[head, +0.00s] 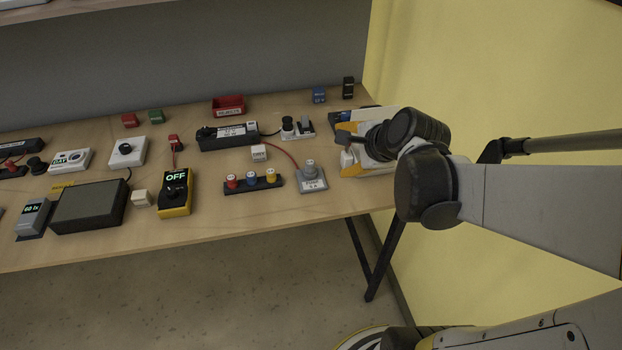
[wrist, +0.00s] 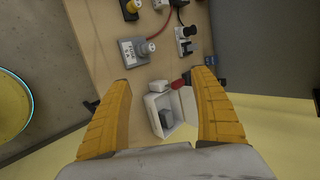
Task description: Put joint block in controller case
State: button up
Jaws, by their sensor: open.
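My gripper (wrist: 163,77) is open, with its two yellow fingers wide apart, above the right end of the table. It also shows in the head view (head: 346,148). A white open case (wrist: 188,105), seemingly the controller case, lies between the fingers in the wrist view, with a grey block-like shape (wrist: 167,117) inside it. A small white block (wrist: 158,86) is beside its edge, between the fingertips. I cannot tell which piece is the joint block. In the head view my gripper and wrist hide most of the case. The fingers appear to hold nothing.
A grey knobbed unit (head: 311,178) and a black strip with coloured knobs (head: 253,183) stand left of my gripper. A labelled white cube (head: 259,153) is behind the strip. Blue (head: 319,94) and black (head: 348,87) blocks stand at the back. A yellow wall (head: 480,80) is right.

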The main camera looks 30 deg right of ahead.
jog(key=s+a+r+n+g, duration=0.2)
jog(key=s+a+n, duration=0.8)
jog(key=n, duration=1)
jog(key=a, duration=0.3)
jog(key=shift+s+r, duration=0.4)
